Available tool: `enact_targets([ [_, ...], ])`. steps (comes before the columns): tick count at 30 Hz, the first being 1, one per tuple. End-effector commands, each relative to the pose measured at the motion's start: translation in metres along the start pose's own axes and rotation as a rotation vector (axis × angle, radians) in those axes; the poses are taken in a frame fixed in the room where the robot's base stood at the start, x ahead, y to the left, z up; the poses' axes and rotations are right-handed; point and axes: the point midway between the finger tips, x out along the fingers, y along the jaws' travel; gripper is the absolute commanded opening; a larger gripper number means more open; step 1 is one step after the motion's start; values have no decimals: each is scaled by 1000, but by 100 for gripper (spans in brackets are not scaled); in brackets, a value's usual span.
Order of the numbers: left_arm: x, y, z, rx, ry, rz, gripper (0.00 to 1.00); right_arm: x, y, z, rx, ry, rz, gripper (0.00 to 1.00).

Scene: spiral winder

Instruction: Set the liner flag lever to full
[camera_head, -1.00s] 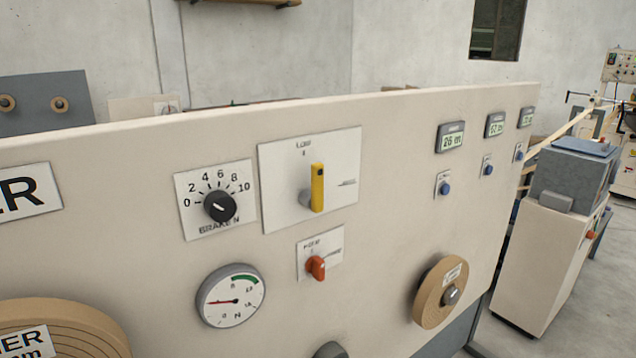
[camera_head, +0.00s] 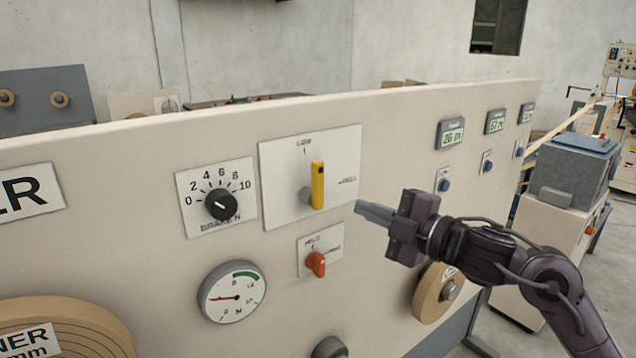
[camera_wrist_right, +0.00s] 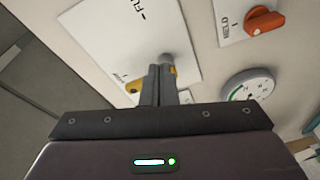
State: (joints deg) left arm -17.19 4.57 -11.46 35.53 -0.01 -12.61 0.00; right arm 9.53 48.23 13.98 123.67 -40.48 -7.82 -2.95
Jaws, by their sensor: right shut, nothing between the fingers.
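The yellow flag lever (camera_head: 318,186) stands upright on a white plate (camera_head: 346,150), pointing at the mark under "LOW". A second mark sits at the plate's right side, and in the wrist view its label starts with "FU" on the plate (camera_wrist_right: 115,30). My right gripper (camera_head: 366,210) is shut and empty, to the right of the lever's lower part in the head view, apart from it in the picture. In the wrist view the closed fingers (camera_wrist_right: 160,82) partly cover the yellow lever (camera_wrist_right: 134,87); contact cannot be told. My left gripper is out of view.
An orange knob (camera_head: 316,263) sits below the plate, and a black brake dial (camera_head: 221,206) to its left. A gauge (camera_head: 232,293) lies lower left. A tan roll (camera_head: 428,296) is beneath my right arm. Displays and blue buttons (camera_head: 443,185) are to the right.

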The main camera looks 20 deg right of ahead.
Motion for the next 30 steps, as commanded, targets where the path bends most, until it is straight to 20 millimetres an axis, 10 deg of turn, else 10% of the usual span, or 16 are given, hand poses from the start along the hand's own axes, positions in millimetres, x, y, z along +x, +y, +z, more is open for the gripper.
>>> enact_targets([
  [3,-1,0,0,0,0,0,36,-14,20,-58,-176,73,-10,0],
  [9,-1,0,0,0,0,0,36,-27,25,-98,-311,121,-24,0],
  [30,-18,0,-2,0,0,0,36,-3,28,-106,-317,128,-24,0],
])
